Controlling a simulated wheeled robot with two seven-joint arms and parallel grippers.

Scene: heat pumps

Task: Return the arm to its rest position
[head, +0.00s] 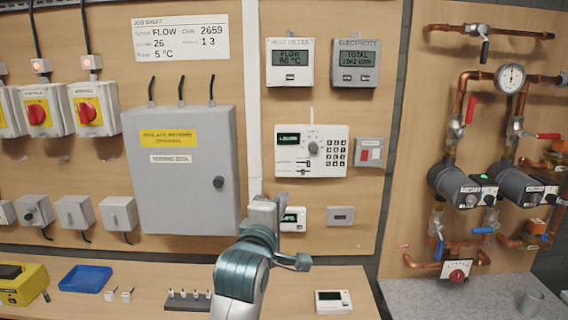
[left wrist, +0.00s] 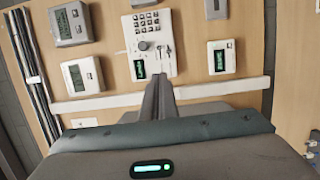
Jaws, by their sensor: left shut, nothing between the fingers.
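My left arm rises from the bottom middle of the head view. Its left gripper (head: 265,206) is in front of the wall board, below the white control panel (head: 312,151) and beside a small white display unit (head: 293,218), which it partly hides. In the left wrist view, the left gripper's fingers (left wrist: 159,82) are together with nothing between them. They overlap the lower edge of the control panel (left wrist: 148,40) there; I cannot tell the exact gap to the wall. My right gripper is in neither view.
A grey cabinet (head: 182,170) is on the wall to the left. Copper pipes with pumps (head: 462,188) and a gauge (head: 510,77) stand to the right. On the bench are a blue tray (head: 85,279), a yellow device (head: 22,284) and a white display unit (head: 333,302).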

